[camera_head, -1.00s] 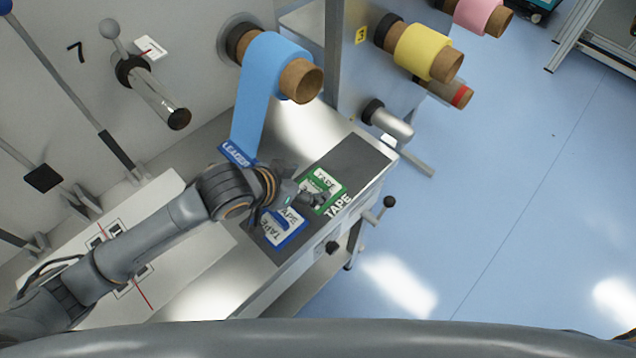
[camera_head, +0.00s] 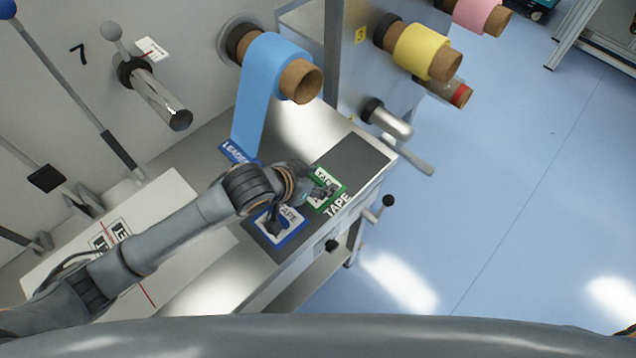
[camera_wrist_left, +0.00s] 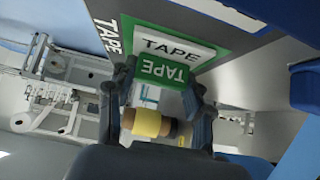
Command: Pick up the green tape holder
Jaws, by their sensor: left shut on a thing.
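The green tape holder (camera_wrist_left: 163,73), a small green block lettered TAPE, is between the fingers of my left gripper (camera_wrist_left: 160,88) in the left wrist view. The fingers are shut on it. Behind it is a green-bordered white TAPE label (camera_wrist_left: 178,46) on the dark mat. In the head view my left gripper (camera_head: 322,192) is over the green-bordered label (camera_head: 329,176) and hides most of the holder. Whether the holder touches the surface cannot be told. My right gripper is not in view.
A blue-bordered TAPE label (camera_head: 288,234) lies beside the green one on the dark mat (camera_head: 358,156). A blue roll (camera_head: 270,62) hangs behind, its web running down to a LEADER strip (camera_head: 238,152). A yellow roll (camera_head: 422,50) and a metal shaft (camera_head: 390,122) stand out at the right.

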